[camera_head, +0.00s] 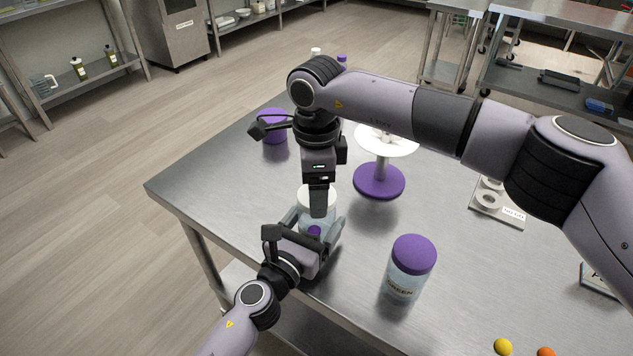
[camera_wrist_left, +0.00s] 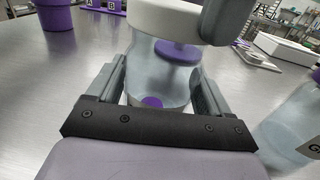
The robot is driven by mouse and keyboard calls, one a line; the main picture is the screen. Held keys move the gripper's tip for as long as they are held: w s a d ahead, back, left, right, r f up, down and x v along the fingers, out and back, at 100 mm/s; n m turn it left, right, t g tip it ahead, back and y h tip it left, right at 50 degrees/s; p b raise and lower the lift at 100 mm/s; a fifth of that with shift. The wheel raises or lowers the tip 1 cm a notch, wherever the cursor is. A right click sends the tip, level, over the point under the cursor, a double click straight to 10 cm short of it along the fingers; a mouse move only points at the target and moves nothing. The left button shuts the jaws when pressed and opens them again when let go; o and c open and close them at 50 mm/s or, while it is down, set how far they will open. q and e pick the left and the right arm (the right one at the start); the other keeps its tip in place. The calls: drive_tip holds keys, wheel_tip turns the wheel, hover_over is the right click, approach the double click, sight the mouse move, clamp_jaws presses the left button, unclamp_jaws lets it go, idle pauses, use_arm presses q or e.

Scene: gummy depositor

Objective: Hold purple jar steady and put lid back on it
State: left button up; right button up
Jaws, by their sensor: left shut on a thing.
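A clear jar (camera_wrist_left: 150,75) with a purple piece (camera_wrist_left: 152,103) low inside stands between the fingers of my left gripper (camera_head: 312,232). The fingers are shut on its sides, and the jar looks upright. A white lid (camera_wrist_left: 165,18) sits at the jar's mouth; it also shows in the head view (camera_head: 305,195). Whether it is fully seated is unclear. My right gripper (camera_head: 318,205) points down at the lid, with one finger across its near side. The other finger is hidden, so its grip is unclear.
A jar labelled GREEN with a purple lid (camera_head: 408,268) stands to the right. A white-topped stand with a purple base (camera_head: 380,183) and a purple container (camera_head: 273,128) are behind. A yellow ball (camera_head: 502,346) and an orange ball (camera_head: 545,352) lie at front right.

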drive_tip(key=shift+f, duration=0.6)
idle(0.4)
